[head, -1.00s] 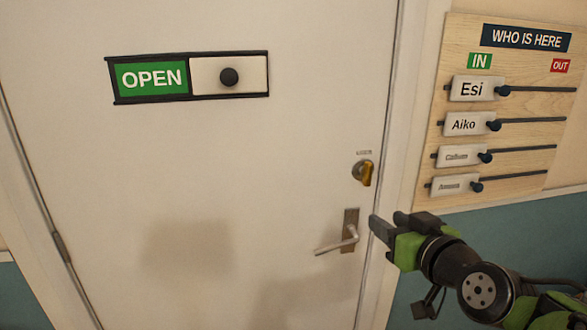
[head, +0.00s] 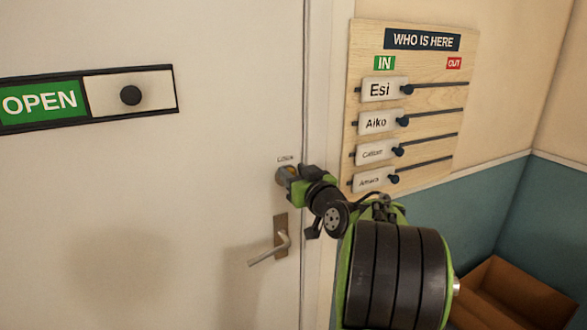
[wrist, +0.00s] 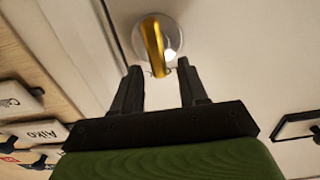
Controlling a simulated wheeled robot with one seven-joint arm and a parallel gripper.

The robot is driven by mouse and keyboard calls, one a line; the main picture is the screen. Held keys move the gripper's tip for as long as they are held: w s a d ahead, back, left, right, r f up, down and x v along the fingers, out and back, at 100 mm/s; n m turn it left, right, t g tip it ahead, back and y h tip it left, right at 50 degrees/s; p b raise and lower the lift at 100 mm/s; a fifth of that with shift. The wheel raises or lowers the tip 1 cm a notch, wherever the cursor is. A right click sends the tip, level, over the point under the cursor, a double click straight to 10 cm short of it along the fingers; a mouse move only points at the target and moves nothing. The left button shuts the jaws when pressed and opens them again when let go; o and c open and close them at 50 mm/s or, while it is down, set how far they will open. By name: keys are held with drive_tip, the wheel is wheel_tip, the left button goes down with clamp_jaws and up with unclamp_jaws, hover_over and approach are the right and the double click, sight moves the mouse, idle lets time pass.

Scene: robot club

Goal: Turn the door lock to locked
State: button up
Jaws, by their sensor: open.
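The door lock is a round silver plate with a gold thumb-turn. In the wrist view the gold thumb-turn (wrist: 154,45) stands just beyond my fingertips, a little tilted, in line with the gap between them. In the head view the lock (head: 281,177) is mostly hidden behind my gripper (head: 288,173). A small label, too small to read, sits just above it. My gripper also shows in the wrist view (wrist: 159,72); its two black fingers are apart, with nothing between them. I cannot tell whether the fingertips touch the plate.
A lever handle (head: 277,245) is on the white door (head: 200,190) below the lock. An OPEN slider sign (head: 90,97) is at the door's left. A WHO IS HERE board (head: 410,105) hangs right of the frame. A brown open box (head: 515,290) stands at the lower right.

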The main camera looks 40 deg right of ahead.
drive_tip(key=shift+w, duration=0.3)
drive_tip(key=shift+c, duration=0.4)
clamp_jaws()
